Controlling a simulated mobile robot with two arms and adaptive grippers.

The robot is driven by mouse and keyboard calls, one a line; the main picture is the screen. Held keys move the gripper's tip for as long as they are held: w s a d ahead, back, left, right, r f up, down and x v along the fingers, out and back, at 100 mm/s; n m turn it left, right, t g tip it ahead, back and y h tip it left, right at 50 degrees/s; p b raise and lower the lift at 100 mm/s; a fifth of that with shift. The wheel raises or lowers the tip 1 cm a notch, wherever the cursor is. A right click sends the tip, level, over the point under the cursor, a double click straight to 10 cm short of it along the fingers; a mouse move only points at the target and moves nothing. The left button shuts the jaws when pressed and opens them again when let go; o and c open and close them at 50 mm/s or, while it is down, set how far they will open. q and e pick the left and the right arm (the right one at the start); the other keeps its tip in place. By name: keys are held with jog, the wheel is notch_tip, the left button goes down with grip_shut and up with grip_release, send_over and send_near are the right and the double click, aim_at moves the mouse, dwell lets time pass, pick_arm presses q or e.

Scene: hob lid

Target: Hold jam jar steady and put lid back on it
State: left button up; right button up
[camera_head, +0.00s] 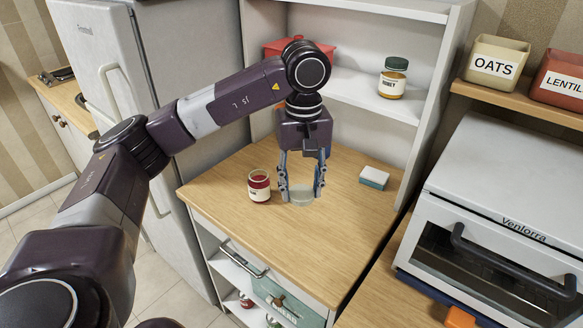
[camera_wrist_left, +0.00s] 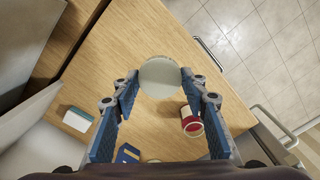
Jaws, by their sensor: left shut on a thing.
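The jam jar (camera_head: 259,188) stands upright on the wooden counter, with dark red contents and a pale label. It also shows in the left wrist view (camera_wrist_left: 191,122), beside the right-hand finger. My left gripper (camera_head: 302,190) points down just to the right of the jar, apart from it. It is shut on the lid (camera_head: 302,198), a pale grey-green round disc, held between the fingertips low over the counter. The lid fills the space between the fingertips in the left wrist view (camera_wrist_left: 160,78). Whether it touches the counter I cannot tell. My right gripper is not in view.
A white and teal sponge (camera_head: 374,177) lies on the counter (camera_head: 235,210) to the right. A honey jar (camera_head: 393,78) stands on the shelf behind. A white oven (camera_head: 500,220) stands at the right. The counter's front left is clear.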

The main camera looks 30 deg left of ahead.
pick_arm(q)
jog(key=s+d+f+m, duration=0.6)
jog(key=s+d+m, duration=0.2)
jog(key=s, duration=0.4)
jog(key=shift+s+d+f+m, duration=0.2)
jog(key=shift+s+d+m, duration=0.2)
jog(key=shift+d, duration=0.25)
